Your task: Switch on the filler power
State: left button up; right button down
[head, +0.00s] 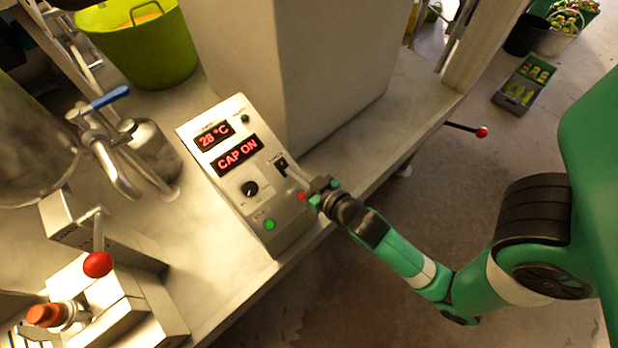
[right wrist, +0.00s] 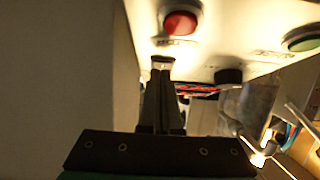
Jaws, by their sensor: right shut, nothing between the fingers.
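The filler control box (head: 205,165) is a pale sloped panel with two red displays reading "28 °C" and "CAP ON". A small black switch (head: 281,164) sits on the right side of its face. My right gripper (head: 289,171) is shut and empty, its fingertips at or very near this switch; I cannot tell whether they touch it. In the right wrist view the shut fingers (right wrist: 162,68) point at the panel and cover the switch area. A green button (head: 269,224) looks lit, and a red button (head: 302,196) is beside my gripper. My left gripper is not in view.
A black knob (head: 250,188) is on the panel's lower half. A metal tap with a blue handle (head: 110,97) and a red-balled lever (head: 98,264) stand at the left. A green bucket (head: 140,45) is behind.

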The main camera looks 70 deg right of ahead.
jog(key=r+p, duration=0.1)
jog(key=s+r, duration=0.1)
jog(key=r+p, duration=0.1)
jog(key=shift+s+a+p, duration=0.15)
jog(key=shift+a+p, duration=0.2)
jog(key=shift+a, duration=0.05)
jog(key=f+v, duration=0.1)
jog(key=v, duration=0.9)
jog(key=shift+s+p, duration=0.45)
jog(key=shift+a+f, duration=0.1)
